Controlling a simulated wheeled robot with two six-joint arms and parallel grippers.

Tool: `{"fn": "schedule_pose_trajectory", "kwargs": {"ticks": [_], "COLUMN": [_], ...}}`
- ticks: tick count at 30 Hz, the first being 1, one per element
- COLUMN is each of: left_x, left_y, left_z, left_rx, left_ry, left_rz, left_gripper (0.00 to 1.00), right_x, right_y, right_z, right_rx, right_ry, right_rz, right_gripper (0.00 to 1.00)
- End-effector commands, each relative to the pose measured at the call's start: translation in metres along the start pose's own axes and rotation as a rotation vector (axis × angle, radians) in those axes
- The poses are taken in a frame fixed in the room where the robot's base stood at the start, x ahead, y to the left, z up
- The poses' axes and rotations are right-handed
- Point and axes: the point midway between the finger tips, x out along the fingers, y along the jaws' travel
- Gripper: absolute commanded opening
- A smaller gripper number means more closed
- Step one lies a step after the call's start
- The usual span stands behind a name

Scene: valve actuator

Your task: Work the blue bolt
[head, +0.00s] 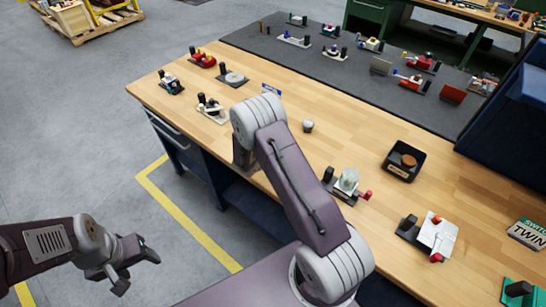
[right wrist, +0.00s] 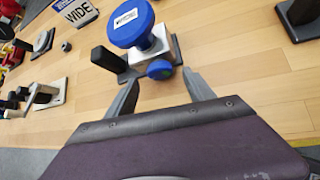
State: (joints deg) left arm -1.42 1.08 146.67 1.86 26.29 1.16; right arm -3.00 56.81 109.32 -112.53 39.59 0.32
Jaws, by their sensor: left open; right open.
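In the right wrist view, a valve device has a large round blue knob (right wrist: 132,24) with a white label, on a white block. The small blue bolt (right wrist: 160,69) sticks out from the block's near side. My right gripper (right wrist: 161,80) is open, with its fingertips on either side of the bolt's near end and no visible contact. In the head view the bolt and this gripper are hidden behind my right arm. My left gripper (head: 128,268) is open and empty over the floor, left of the bench.
A black post (right wrist: 108,60) stands left of the blue knob on the same dark base. A blue "WIDE" sign (right wrist: 76,11) lies beyond. Other devices stand about the wooden bench (head: 315,170), including one with a glass dome (head: 348,181). A black tray (head: 388,163) sits right.

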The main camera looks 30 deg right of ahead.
Motion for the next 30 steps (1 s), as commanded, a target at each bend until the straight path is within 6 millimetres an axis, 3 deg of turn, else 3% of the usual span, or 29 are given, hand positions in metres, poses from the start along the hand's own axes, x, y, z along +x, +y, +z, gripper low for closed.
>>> {"fn": "schedule_pose_trajectory", "kwargs": {"ticks": [4, 9, 26, 29, 30], "left_x": [0.009, 0.011, 0.011, 0.013, 0.013], "left_y": [0.000, 0.000, 0.000, 0.000, 0.000], "left_z": [0.001, 0.001, 0.001, 0.001, 0.001], "left_rx": [0.000, 0.000, 0.000, 0.000, 0.000], "left_ry": [0.000, 0.000, 0.000, 0.000, 0.000], "left_rz": [0.000, 0.000, 0.000, 0.000, 0.000], "left_gripper": [0.62, 0.62, 0.62, 0.62, 0.62], "right_x": [-0.032, -0.054, -0.057, -0.065, -0.073], "right_y": [0.001, 0.000, -0.001, 0.011, 0.017], "right_z": [-0.001, -0.001, 0.001, 0.021, 0.037], "right_rx": [0.000, 0.000, 0.004, 0.048, 0.080], "right_ry": [-0.001, 0.000, -0.002, -0.021, -0.035], "right_rz": [0.004, 0.001, -0.001, 0.028, 0.048], "right_gripper": [0.62, 0.62, 0.62, 0.62, 0.62]}}
